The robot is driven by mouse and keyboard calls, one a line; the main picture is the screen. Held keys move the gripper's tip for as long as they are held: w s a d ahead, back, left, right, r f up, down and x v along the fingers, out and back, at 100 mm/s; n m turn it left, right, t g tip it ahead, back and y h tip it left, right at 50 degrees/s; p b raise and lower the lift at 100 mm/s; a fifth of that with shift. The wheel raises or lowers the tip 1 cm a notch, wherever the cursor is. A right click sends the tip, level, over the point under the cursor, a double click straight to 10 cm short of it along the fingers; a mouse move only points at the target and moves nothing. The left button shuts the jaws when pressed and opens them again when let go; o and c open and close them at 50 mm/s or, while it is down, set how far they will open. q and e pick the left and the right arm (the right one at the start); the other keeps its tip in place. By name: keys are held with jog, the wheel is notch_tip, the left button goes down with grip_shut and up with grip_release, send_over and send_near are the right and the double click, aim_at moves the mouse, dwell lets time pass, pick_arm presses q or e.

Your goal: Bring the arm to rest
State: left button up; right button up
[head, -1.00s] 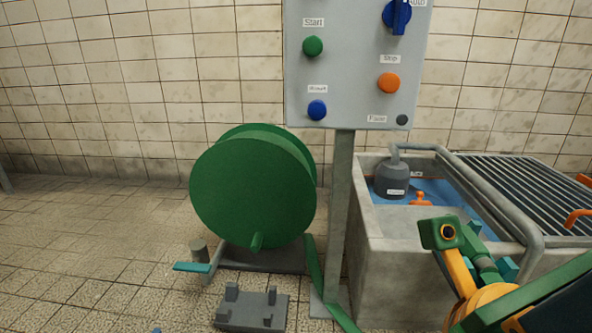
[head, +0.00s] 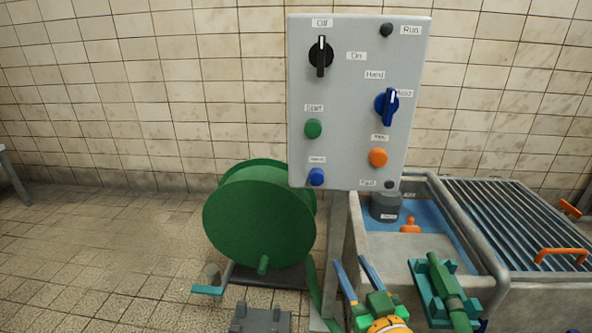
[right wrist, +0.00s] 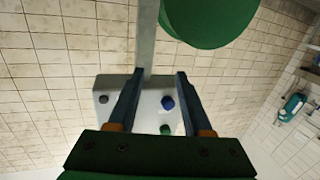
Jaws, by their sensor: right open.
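My right gripper (head: 351,262) is at the bottom of the head view, in front of the trough's left edge and below the control panel. Its two blue fingers point up and are apart, with nothing between them. The right wrist view also shows the open fingers (right wrist: 160,75), with the grey control panel (right wrist: 120,92) beyond them. My left gripper is not in view.
The grey control panel (head: 345,110) stands on a post. A green reel (head: 258,218) is to its left. A trough with a grating (head: 520,225) is at right, with a green cylindrical fitting (head: 445,280) in a teal bracket at its front. Floor at left is clear.

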jog(key=s+d+f+g+h+p, duration=0.2)
jog(key=s+d+f+g+p, duration=0.15)
jog(key=s+f+g, duration=0.5)
jog(key=s+d+f+g+h+p, duration=0.15)
jog(key=s+f+g+p, duration=0.35)
jog(key=s+f, duration=0.6)
pick_arm(q)
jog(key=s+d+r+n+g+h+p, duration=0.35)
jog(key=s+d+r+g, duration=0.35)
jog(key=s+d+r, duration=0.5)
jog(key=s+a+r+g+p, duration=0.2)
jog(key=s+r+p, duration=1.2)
jog(key=p, duration=2)
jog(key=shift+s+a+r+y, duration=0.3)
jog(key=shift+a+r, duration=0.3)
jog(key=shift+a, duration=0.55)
pick_arm(e)
jog(key=s+d+r+g, duration=0.1)
jog(key=s+r, duration=0.8)
jog(key=r, duration=0.1)
jog(key=s+d+r+g, duration=0.1)
jog(key=s+d+r, duration=0.1)
jog(key=s+r, duration=0.7)
notch_tip(320, 180, up, 2)
jog(key=shift+s+d+r, duration=0.15)
jog(key=shift+d+r, duration=0.1)
jog(key=shift+g, duration=0.25)
